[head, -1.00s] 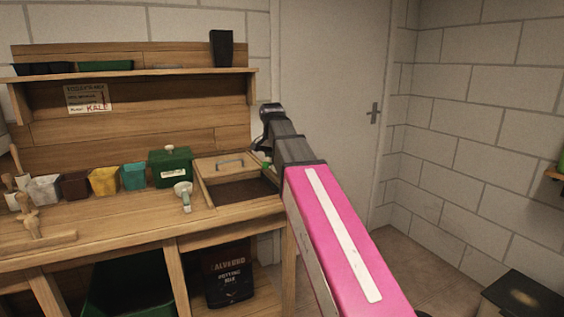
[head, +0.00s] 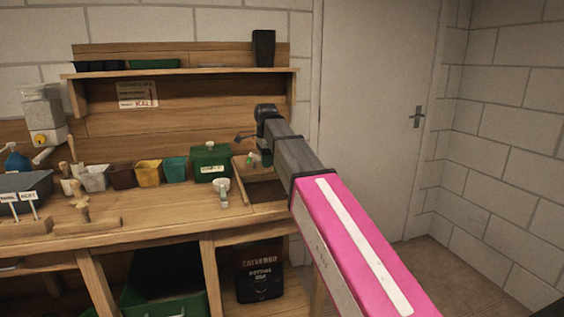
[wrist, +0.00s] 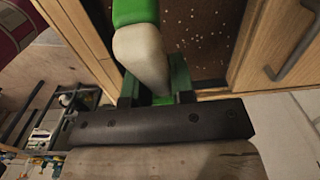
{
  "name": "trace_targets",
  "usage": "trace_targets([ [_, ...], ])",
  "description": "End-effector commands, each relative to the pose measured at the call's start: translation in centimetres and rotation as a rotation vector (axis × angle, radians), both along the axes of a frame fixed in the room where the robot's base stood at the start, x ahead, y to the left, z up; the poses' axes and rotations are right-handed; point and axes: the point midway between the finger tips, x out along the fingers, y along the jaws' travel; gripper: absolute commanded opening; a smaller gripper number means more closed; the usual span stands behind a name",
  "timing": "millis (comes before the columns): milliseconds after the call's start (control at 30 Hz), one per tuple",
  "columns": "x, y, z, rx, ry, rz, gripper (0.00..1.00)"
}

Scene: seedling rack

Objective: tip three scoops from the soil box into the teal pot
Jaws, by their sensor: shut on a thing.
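The soil box (head: 240,187) is a wooden bin at the right end of the bench, partly hidden by my arm. Dark soil (wrist: 200,35) with white specks shows in it in the wrist view. My gripper (wrist: 158,98) is shut on a cream-and-green tool, seemingly the scoop (wrist: 142,55), over the soil box. Its far end is cut off by the picture edge, so I cannot tell whether it carries soil. The teal pot (head: 175,169) stands on the bench left of the box, between a yellow pot and a green container. Its inside is not clear.
The green container (head: 210,163) stands between the teal pot and the soil box. Yellow (head: 148,173), brown and white pots stand farther left. A shelf (head: 180,71) runs above the bench. Its front middle is mostly clear.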

Motion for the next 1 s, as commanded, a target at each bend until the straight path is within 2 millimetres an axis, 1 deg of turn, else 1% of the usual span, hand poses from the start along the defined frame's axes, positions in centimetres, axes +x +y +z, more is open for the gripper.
trace_targets([
  [33, 0.2, 1.1, 0.0, 0.005, 0.001, -0.030, 0.00],
  [100, 0.1, 2.2, -0.1, 0.012, 0.002, -0.076, 0.00],
  [200, 0.1, 3.4, -0.1, 0.019, 0.005, -0.128, 0.00],
  [333, 0.1, 4.4, -0.2, 0.024, 0.005, -0.166, 0.00],
  [567, 0.0, 4.4, -0.8, 0.057, 0.013, -0.182, 0.00],
  [1000, 0.1, 3.4, -3.9, 0.233, 0.047, -0.180, 0.00],
])
